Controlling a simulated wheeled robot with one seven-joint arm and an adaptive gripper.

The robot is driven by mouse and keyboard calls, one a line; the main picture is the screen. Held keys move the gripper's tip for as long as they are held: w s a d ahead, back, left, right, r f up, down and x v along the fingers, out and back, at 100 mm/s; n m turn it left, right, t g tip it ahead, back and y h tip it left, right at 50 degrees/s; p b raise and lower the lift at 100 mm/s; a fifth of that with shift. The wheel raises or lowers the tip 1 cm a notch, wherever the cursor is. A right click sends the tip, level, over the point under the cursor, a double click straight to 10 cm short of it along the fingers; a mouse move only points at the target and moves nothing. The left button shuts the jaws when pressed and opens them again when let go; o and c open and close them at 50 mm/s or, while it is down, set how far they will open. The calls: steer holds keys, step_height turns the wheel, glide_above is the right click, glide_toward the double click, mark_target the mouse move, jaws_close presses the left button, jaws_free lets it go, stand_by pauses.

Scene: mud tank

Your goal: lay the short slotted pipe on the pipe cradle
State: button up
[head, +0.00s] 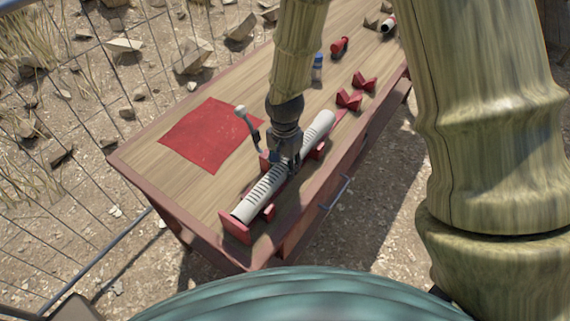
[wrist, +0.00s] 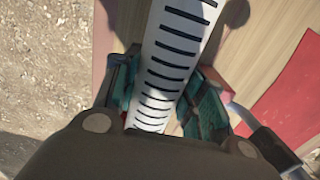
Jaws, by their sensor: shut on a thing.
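The short slotted pipe (head: 262,190) is pale grey-white with dark slots along one side. It lies lengthwise along the near part of the table, with red supports (head: 237,229) under and beside it. Whether it rests on them or is just above cannot be told. My gripper (head: 285,163) is shut across the pipe near its middle, pointing down. In the wrist view the pipe (wrist: 174,50) runs between my gripper's green-padded fingers (wrist: 158,105). Two red V-notched blocks (head: 349,98), like a cradle, stand empty further along the table.
A red mat (head: 207,135) lies left of the pipe. A grey-knobbed lever or tool (head: 243,115) stands close to my gripper. A blue item (head: 317,66), a red item (head: 339,46) and a dark-and-white item (head: 388,25) are farther back. The wooden table's (head: 185,186) near-left corner is clear.

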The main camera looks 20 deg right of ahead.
steer(key=shift+f, duration=0.45)
stand_by(0.3)
steer(key=o, duration=1.3)
steer(key=shift+w+r, duration=0.1)
steer(key=shift+r, duration=0.4)
step_height(320, 180, up, 11)
steer(key=shift+d, duration=0.1)
